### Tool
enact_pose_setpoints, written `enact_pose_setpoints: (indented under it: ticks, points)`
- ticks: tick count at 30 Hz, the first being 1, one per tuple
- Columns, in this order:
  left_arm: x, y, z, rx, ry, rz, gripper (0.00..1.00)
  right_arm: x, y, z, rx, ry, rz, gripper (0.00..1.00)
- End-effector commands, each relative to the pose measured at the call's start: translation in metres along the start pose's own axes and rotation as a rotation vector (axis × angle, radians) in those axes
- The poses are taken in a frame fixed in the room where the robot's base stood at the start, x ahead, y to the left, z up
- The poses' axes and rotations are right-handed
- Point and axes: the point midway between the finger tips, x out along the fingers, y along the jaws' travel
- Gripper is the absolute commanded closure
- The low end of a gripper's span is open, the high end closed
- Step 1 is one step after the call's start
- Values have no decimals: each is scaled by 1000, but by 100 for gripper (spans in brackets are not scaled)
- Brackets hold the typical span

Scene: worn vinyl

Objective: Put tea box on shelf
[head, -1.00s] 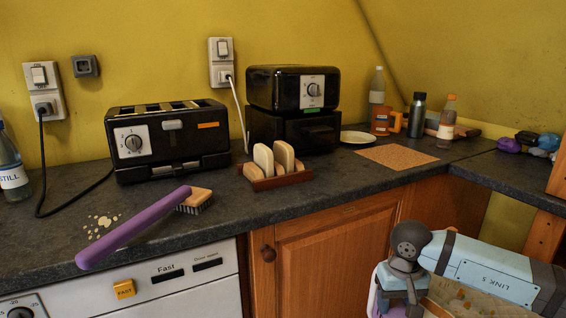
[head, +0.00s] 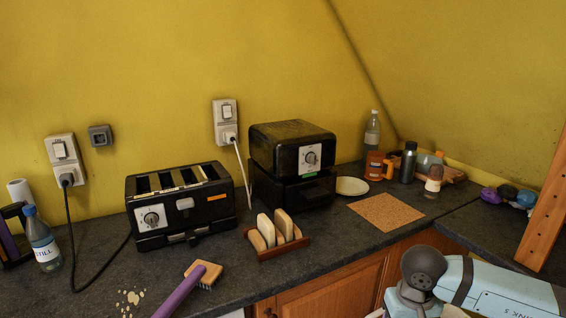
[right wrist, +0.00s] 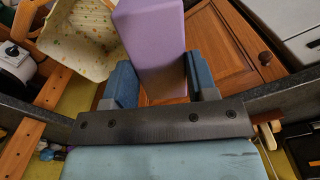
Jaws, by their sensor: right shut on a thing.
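A plain purple box (right wrist: 152,40), which I take to be the tea box, is between the two blue fingers of my right gripper (right wrist: 163,78) in the right wrist view. The gripper is shut on it, and the box extends past the fingertips. In the head view only my right arm shows at the lower right; its fingers and the box are out of the picture. A slanting wooden upright (head: 545,215) stands at the right edge of the head view; I cannot tell whether it belongs to the shelf. My left gripper is not in view.
The dark worktop (head: 335,240) carries a toaster (head: 180,205), a stacked black appliance (head: 292,165), a toast rack (head: 277,240), a cork mat (head: 387,212) and several bottles. A patterned bin (right wrist: 80,38) and a wooden cupboard door (right wrist: 232,50) show in the right wrist view.

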Motion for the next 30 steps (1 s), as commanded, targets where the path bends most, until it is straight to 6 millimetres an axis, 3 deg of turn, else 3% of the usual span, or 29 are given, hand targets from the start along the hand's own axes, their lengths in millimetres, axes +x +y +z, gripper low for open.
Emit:
enact_pose_setpoints:
  ticks: [1,6,10,16,30]
  points:
    - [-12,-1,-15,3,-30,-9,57,-30,0,5,-1,0,-1,91]
    - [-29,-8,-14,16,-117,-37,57,-68,0,17,-2,0,-2,91]
    - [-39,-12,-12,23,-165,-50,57,-86,0,23,0,1,-2,91]
    - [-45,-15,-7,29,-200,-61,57,-97,0,28,-1,2,-2,91]
    - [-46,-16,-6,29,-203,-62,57,-97,0,29,0,1,-3,91]
